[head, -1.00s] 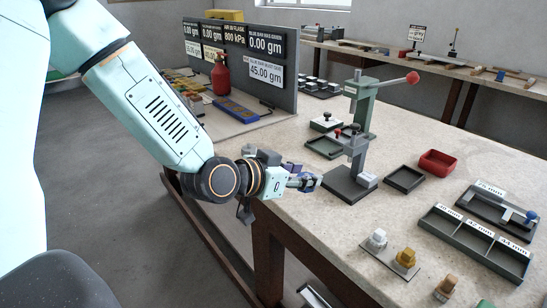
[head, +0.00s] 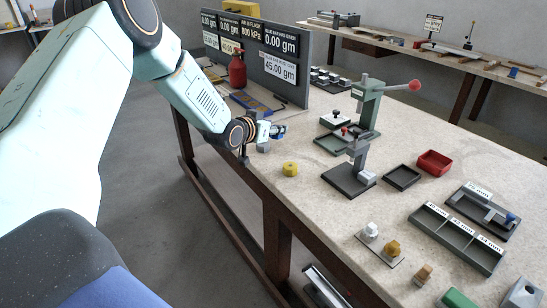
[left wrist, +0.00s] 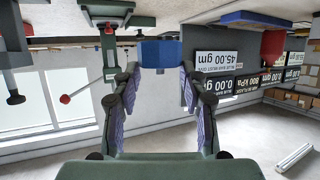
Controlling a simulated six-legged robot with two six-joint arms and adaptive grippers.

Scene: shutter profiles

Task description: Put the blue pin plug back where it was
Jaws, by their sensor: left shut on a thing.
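My left gripper (head: 277,132) is over the near left edge of the bench, close to the low end of the display board. It is shut on a small blue piece, the blue pin plug (head: 281,130). In the left wrist view, which is upside down, the blue pin plug (left wrist: 161,53) sits between the two fingertips (left wrist: 160,70). Its lower shape is hard to make out. My right gripper is in neither view.
A yellow round piece (head: 290,169) stands on the bench near the edge. A lever press (head: 366,105), a small dark stand (head: 350,178), a black tray (head: 402,177) and a red tray (head: 436,162) are to the right. White and yellow knobbed pieces (head: 392,247) stand in front.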

